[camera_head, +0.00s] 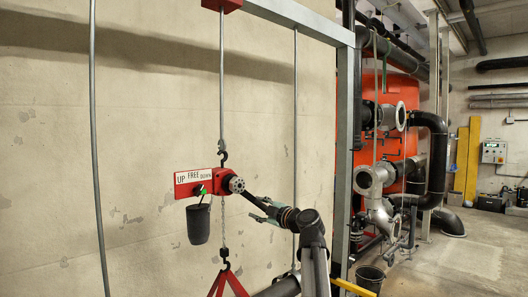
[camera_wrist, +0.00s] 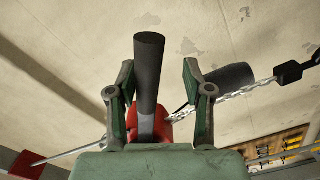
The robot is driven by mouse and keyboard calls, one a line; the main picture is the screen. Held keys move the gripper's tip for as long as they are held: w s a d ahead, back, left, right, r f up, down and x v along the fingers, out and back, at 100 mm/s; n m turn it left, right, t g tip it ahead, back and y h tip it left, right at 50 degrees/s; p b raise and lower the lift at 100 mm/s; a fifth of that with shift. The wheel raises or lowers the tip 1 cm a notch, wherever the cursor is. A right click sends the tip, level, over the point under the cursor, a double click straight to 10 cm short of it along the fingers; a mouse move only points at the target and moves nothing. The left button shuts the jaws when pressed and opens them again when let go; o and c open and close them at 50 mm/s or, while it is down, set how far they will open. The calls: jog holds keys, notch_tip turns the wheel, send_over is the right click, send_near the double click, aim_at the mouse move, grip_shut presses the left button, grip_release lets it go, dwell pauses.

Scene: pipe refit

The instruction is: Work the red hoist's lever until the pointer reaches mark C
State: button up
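The red hoist (camera_head: 222,181) hangs from a hook and rod in front of the wall. Its sign plate (camera_head: 189,183) reads UP, FREE and DOWN, with a small green-tipped selector (camera_head: 203,191) below the words. The black-gripped lever (camera_head: 251,197) slants down right from the hoist's round hub. My gripper (camera_head: 262,211) is at the lever's outer end. In the wrist view the lever's grip (camera_wrist: 149,70) stands between my gripper's two green fingers (camera_wrist: 157,82), with a visible gap on each side. I cannot make out the pointer or mark C.
A black chain bag (camera_head: 198,224) hangs under the hoist. The load chain (camera_head: 223,222) runs down to a lower hook and red sling (camera_head: 228,284). A grey frame post (camera_head: 344,140) stands right of my arm. Flanged pipework (camera_head: 376,180) and a bucket (camera_head: 370,277) are farther right.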

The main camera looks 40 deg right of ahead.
jog(key=b, duration=0.6)
jog(key=shift+w+d+f+b, duration=0.15)
jog(key=shift+d+b, duration=0.05)
jog(key=shift+b, duration=0.15)
jog(key=d+r+b, duration=0.1)
jog(key=b, duration=0.1)
jog(key=d+r+n+b, duration=0.1)
jog(key=b, duration=0.1)
jog(key=shift+r, duration=0.35)
jog(key=shift+n, duration=0.9)
jog(key=r+b, duration=0.2)
jog(key=d+r+b, duration=0.1)
jog(key=b, duration=0.1)
jog(key=shift+w+d+r, duration=0.1)
jog(key=shift+d+r, duration=0.1)
jog(key=shift+r, duration=0.2)
jog(key=shift+d+r+n+b, duration=0.15)
jog(key=shift+r+n+b, duration=0.15)
jog(key=shift+r+b, duration=0.5)
jog(key=shift+r, duration=0.2)
jog(key=s+b, duration=0.3)
jog(key=s, duration=0.6)
jog(key=shift+d, duration=0.2)
